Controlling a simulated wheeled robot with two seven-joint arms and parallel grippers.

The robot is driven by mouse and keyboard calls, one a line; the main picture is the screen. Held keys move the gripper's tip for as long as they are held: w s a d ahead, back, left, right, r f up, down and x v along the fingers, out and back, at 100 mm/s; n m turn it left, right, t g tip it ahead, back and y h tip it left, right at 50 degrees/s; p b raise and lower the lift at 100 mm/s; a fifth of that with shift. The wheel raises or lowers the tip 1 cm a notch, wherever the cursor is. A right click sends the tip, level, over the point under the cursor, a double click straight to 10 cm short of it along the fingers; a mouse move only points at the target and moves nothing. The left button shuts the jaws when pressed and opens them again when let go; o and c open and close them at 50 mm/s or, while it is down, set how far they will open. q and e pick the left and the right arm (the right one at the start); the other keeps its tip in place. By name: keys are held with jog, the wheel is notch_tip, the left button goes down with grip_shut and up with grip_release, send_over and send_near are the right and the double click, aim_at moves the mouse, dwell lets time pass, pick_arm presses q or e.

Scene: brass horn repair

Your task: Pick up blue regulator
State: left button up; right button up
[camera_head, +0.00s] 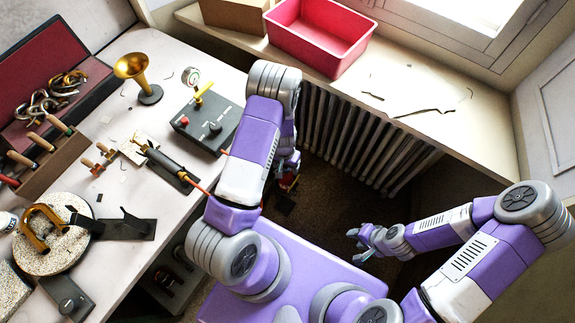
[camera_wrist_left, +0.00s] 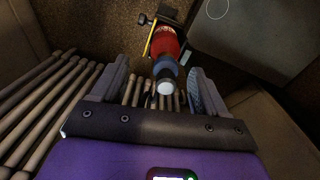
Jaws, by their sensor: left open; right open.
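The blue regulator (camera_wrist_left: 168,73) shows in the left wrist view as a blue collar with a pale round end, joined to a red cylinder (camera_wrist_left: 164,43). It lies between the two fingers of my left gripper (camera_wrist_left: 160,76), with a visible gap on each side. My left gripper is open. In the head view, my left arm reaches down in front of the radiator and hides most of this spot; only a bit of the red cylinder (camera_head: 288,182) shows. My right gripper (camera_head: 355,245) is open and empty above the floor, right of centre.
The radiator (camera_head: 355,135) stands under the sill, close to my left gripper. A workbench (camera_head: 120,205) on the left carries a brass horn (camera_head: 133,68), a grey control box (camera_head: 208,122) and tools. A pink bin (camera_head: 318,35) sits on the sill. Floor near my right gripper is clear.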

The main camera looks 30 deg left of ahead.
pick_arm(q)
jog(key=shift+w+a+r, duration=0.15)
jog(key=shift+w+a, duration=0.1)
jog(key=shift+w, duration=0.2)
jog(key=shift+w+a+r, duration=0.1)
jog(key=shift+w+a, duration=0.15)
jog(key=shift+w, duration=0.2)
jog(key=shift+w+a+f, duration=0.2)
jog(key=shift+w, duration=0.05)
jog(key=f, duration=0.2)
jog(key=f+b, duration=0.1)
jog(key=f, duration=0.1)
jog(key=f+b, duration=0.1)
jog(key=f, duration=0.2)
jog(key=shift+w+a, duration=0.15)
jog(key=shift+w, duration=0.15)
jog(key=shift+r, duration=0.1)
jog(key=shift+c, duration=0.3)
jog(key=c, duration=1.3)
notch_tip(320, 180, up, 10)
jog(key=p, duration=0.2)
jog(key=shift+p, duration=0.35)
jog(key=shift+r+p, duration=1.8)
jog(key=shift+r, duration=0.7)
